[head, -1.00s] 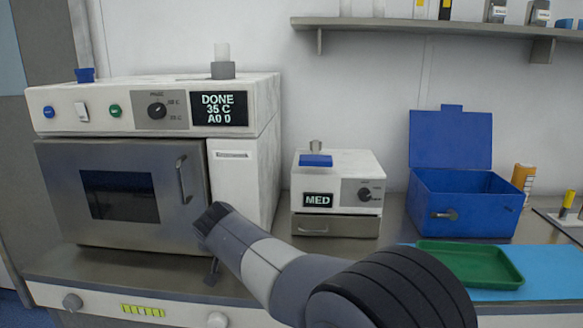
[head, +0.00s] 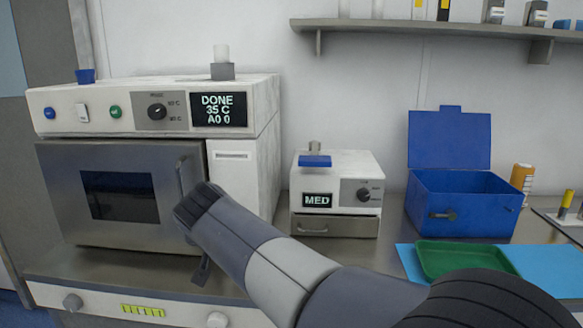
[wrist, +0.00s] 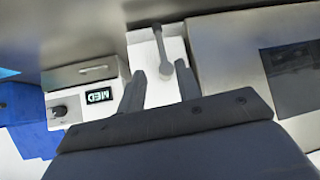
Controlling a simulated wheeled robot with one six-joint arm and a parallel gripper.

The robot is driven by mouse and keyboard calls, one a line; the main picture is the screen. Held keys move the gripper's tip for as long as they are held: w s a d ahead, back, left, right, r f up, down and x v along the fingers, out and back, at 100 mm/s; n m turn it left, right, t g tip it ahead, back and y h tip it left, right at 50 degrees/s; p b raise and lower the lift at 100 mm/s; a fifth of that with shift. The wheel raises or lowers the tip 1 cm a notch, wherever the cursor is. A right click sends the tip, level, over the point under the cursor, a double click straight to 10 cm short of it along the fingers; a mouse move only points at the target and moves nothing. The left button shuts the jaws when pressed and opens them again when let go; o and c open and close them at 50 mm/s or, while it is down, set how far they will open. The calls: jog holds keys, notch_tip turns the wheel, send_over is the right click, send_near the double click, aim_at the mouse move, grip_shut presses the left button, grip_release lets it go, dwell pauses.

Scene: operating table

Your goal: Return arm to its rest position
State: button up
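My gripper (wrist: 161,82) is open in the wrist view, its two fingers apart with nothing clamped between them. A grey bar that looks like the oven's door handle (wrist: 162,45) shows beyond and between the fingertips; I cannot tell whether they touch it. In the head view my arm reaches from the lower right to the front of the white oven (head: 255,165). The arm's end stands before the right edge of the steel door (head: 105,225), which looks shut. It hides the lower part of the door handle (head: 181,175). My fingers are mostly hidden there.
A small white MED unit (head: 340,165) stands right of the oven. Further right are an open blue box (head: 465,205), an orange bottle (head: 521,178) and a green tray (head: 430,262) on a blue mat (head: 405,258). A shelf (head: 430,27) runs along the wall above.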

jog(key=x, duration=0.9)
jog(key=shift+w+a+f, duration=0.1)
jog(key=shift+w+f, duration=0.15)
jog(key=shift+f, duration=0.05)
jog(key=shift+s+a+r+m+y, duration=0.15)
jog(key=shift+m+y, duration=0.1)
jog(key=shift+y, duration=0.25)
jog(key=shift+w+a+f+m+y, duration=0.1)
jog(key=shift+m+y, duration=0.15)
jog(key=shift+y, duration=0.25)
jog(key=shift+r, duration=0.1)
